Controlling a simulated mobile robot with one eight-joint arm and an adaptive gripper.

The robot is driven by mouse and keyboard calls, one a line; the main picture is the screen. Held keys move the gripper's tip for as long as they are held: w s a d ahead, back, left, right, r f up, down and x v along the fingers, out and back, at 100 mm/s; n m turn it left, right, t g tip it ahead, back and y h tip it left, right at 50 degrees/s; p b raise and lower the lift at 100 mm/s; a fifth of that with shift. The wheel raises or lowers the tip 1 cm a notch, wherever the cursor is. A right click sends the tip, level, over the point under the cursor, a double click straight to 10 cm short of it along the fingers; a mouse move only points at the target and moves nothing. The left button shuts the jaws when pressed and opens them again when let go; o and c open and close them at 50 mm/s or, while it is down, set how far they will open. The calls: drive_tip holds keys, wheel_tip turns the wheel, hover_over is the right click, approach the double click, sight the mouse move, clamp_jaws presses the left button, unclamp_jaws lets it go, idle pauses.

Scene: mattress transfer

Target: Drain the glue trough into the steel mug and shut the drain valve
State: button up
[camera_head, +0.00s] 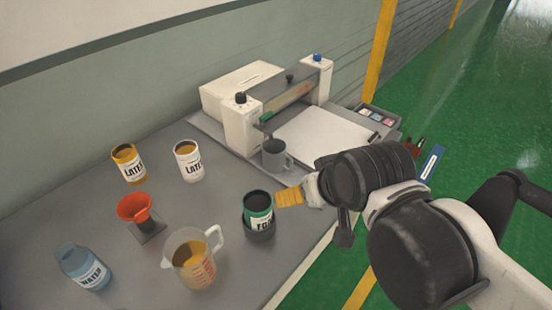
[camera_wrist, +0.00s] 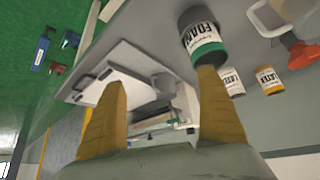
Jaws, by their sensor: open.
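The steel mug (camera_head: 276,157) stands upright at the near left end of the glue machine (camera_head: 240,125); it also shows between my fingers in the wrist view (camera_wrist: 163,83). The glue trough (camera_head: 291,98) spans the machine's two white end blocks. A small green part (camera_head: 266,117) sits at its near end, above the mug; I cannot tell whether it is the drain valve or how it is set. My gripper (camera_head: 288,197) has yellow fingers and is in front of the mug, right of the foam can (camera_head: 259,208). In the wrist view my gripper (camera_wrist: 161,79) is open and empty.
Two latex cans (camera_head: 128,165) (camera_head: 188,161), a red funnel (camera_head: 135,207), a water bottle (camera_head: 82,267) and a measuring jug (camera_head: 191,258) stand on the grey table (camera_head: 60,215). The foam can is close to one fingertip. A white board (camera_head: 322,138) lies right of the mug.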

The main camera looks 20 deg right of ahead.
drive_tip(key=c, duration=0.4)
drive_tip(key=shift+n+g, duration=0.3)
drive_tip(key=shift+n, duration=0.2)
drive_tip(key=w+r+p, duration=0.3)
drive_tip(key=w+r, duration=0.1)
drive_tip(key=r, duration=0.1)
drive_tip(key=shift+r+p, duration=0.15)
drive_tip(key=shift+p, duration=0.2)
wheel_tip(320, 180, up, 4)
drive_tip(key=n+g+y+p, duration=0.25)
drive_tip(key=n+p, duration=0.25)
drive_tip(key=p, duration=0.8)
hover_over(267, 114)
drive_tip(key=s+d, duration=0.2)
drive_tip(key=s, duration=0.2)
drive_tip(key=b+x, duration=0.2)
drive_tip(key=x, duration=0.8)
drive_tip(key=shift+f, duration=0.35)
drive_tip(key=shift+c, duration=0.3)
